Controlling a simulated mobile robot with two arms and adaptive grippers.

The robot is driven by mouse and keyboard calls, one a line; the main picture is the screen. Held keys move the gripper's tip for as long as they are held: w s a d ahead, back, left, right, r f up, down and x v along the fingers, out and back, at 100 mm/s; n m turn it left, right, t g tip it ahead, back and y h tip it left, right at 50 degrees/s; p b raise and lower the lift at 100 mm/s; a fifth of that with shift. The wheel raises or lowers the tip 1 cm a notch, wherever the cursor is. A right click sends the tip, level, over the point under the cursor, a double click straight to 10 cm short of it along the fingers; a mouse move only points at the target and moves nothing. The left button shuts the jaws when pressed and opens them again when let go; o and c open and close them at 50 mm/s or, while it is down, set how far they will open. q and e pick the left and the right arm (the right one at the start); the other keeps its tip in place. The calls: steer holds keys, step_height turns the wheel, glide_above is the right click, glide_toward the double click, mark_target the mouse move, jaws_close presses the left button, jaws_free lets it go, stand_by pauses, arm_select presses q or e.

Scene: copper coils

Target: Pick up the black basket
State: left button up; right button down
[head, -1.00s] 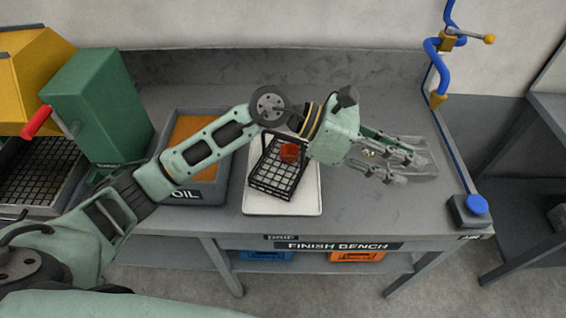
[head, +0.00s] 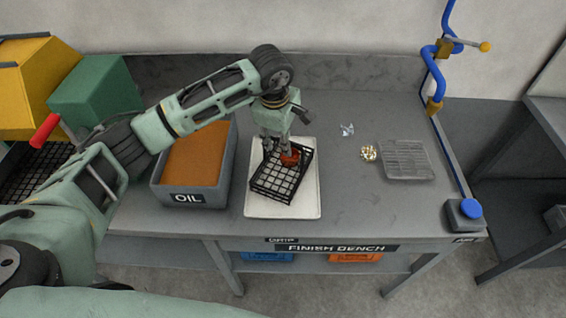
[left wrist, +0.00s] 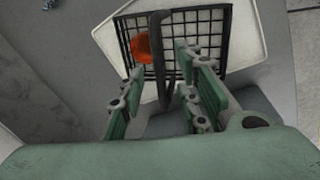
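The black basket (head: 275,185), a wire-grid basket, sits on a white tray (head: 300,208) on the bench. A red-orange rounded object (head: 290,159) is at its far side. My left gripper (head: 277,152) points down over the far part of the basket. In the left wrist view, the basket grid (left wrist: 210,25) lies beyond the fingers (left wrist: 158,95), which stand apart. A dark upright bar, apparently the basket's handle (left wrist: 166,60), shows between them. I cannot tell whether the fingers touch it. My right gripper is not in view.
A grey bin of brown liquid marked OIL (head: 188,199) stands left of the tray. To the right are a wire rack (head: 407,160), a small gold cluster (head: 368,153) and a clear item (head: 347,129).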

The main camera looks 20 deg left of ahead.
arm_select(q)
steer(key=shift+w+f, duration=0.1)
steer(key=shift+f, duration=0.7)
steer(key=shift+c, duration=0.4)
jaws_close()
